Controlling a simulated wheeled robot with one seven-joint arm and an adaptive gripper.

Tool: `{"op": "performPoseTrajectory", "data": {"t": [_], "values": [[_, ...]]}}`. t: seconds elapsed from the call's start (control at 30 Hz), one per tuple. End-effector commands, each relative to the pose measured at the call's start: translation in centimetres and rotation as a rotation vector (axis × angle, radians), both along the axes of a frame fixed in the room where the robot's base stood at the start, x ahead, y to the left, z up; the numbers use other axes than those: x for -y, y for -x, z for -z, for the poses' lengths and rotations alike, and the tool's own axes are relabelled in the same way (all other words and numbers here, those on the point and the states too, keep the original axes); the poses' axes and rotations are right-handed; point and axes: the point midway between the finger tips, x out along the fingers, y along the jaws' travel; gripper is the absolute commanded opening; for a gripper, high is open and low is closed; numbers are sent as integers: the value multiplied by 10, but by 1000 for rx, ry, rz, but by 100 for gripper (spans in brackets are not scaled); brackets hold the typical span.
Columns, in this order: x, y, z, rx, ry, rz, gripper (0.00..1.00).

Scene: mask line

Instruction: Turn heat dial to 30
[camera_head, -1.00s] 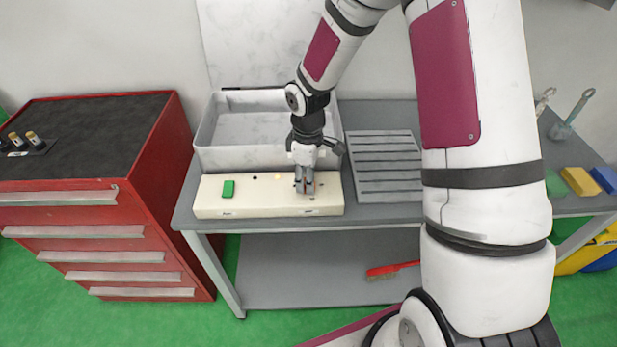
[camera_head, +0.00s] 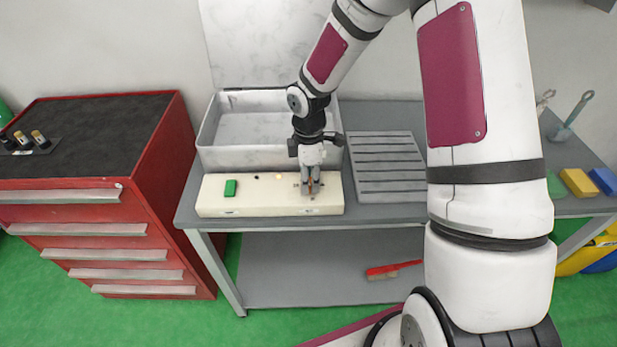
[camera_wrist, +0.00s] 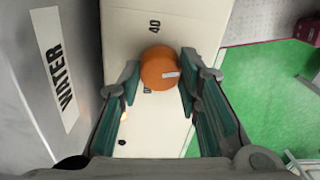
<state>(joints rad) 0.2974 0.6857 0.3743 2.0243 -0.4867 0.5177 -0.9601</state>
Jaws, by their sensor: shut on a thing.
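The heat dial (camera_wrist: 158,68) is a round orange knob with a white pointer mark near its right side in the wrist view. It sits on a cream control panel (camera_head: 262,200) on the grey bench. My gripper (camera_head: 311,192) points down at the panel's right part and is shut on the dial. In the wrist view my gripper (camera_wrist: 158,82) has a green-padded finger on each side of the dial. A "40" label shows just above the dial there. Another label below the dial is partly hidden and cannot be read.
A green button (camera_head: 230,188) and a small light spot (camera_head: 278,177) are on the panel. A grey basin (camera_head: 215,155) stands behind it, with a "WATER" label (camera_wrist: 58,75) beside the panel. A slotted grey rack (camera_head: 385,165) lies to the right. A red drawer cabinet (camera_head: 150,180) stands left.

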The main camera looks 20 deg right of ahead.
Motion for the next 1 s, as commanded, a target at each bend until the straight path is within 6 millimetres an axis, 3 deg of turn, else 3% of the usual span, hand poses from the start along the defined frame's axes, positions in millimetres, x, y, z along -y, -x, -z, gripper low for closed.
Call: {"op": "performPoseTrajectory", "data": {"t": [0.23, 0.27, 0.33, 0.73, 1.0], "values": [[-1, 0, 0, -1, -1, 0, 4], [-1, 0, 0, -1, -1, 0, 38], [0, 0, 0, -1, 0, 0, 52], [0, -1, -6, 2, 0, 2, 52], [1, -1, -51, 6, 1, 3, 52]]}}
